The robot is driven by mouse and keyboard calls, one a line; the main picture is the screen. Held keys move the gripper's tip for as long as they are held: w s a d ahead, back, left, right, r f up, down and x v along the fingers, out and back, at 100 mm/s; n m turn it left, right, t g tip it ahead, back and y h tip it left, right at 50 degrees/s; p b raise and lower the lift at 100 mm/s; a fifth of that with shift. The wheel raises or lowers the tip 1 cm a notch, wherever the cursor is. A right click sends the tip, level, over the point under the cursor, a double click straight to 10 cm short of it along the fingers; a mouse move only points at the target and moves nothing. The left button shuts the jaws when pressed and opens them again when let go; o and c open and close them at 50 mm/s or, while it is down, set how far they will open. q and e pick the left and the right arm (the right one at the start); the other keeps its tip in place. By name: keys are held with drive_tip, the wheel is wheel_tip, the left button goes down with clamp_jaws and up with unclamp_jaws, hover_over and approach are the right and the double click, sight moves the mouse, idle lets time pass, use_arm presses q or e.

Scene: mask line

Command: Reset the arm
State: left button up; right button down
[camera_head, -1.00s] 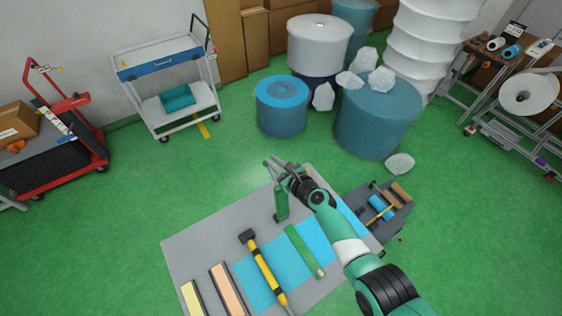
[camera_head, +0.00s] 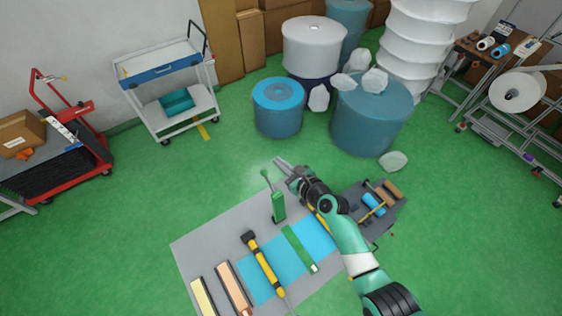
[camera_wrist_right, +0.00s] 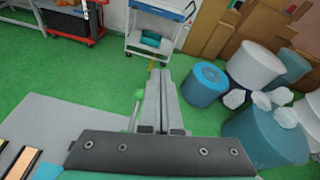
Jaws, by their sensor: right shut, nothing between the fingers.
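My right arm comes in from the lower right in the head view. Its gripper (camera_head: 279,163) is shut and empty, held over the far edge of the grey work surface (camera_head: 200,250). In the right wrist view the two fingers (camera_wrist_right: 163,88) lie together, pointing toward the white cart. A green upright tool with a round knob (camera_head: 278,207) stands just left of the gripper; its knob also shows in the wrist view (camera_wrist_right: 139,94). My left gripper is not in view.
The work surface carries a yellow-handled hammer (camera_head: 264,262), a green strip (camera_head: 299,249) and pale bars (camera_head: 233,287). A dark tray of tools (camera_head: 380,209) lies right. Large blue rolls (camera_head: 277,110) and a white cart (camera_head: 170,92) stand beyond green open floor.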

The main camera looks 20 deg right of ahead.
idle(0.4)
drive_tip(key=a+r+n+t+y, duration=0.1)
drive_tip(key=a+r+n+t, duration=0.3)
drive_tip(key=r, duration=1.4)
drive_tip(key=d+r+n+t+y, duration=0.1)
drive_tip(key=r+n+t+y, duration=0.35)
drive_tip(key=r, duration=1.45)
drive_tip(key=s+d+r+n+t+h, duration=0.2)
drive_tip(key=s+r+n+h, duration=0.1)
drive_tip(key=s+r+n, duration=0.7)
drive_tip(key=s+d+r+n+t+h, duration=0.2)
drive_tip(key=s+r+n+t+h, duration=0.1)
drive_tip(key=s+r+n, duration=0.7)
drive_tip(key=s+n+h, duration=0.1)
drive_tip(key=s+n, duration=0.1)
drive_tip(key=n, duration=0.1)
drive_tip(key=shift+s+d+r, duration=0.15)
drive_tip(key=shift+r, duration=0.25)
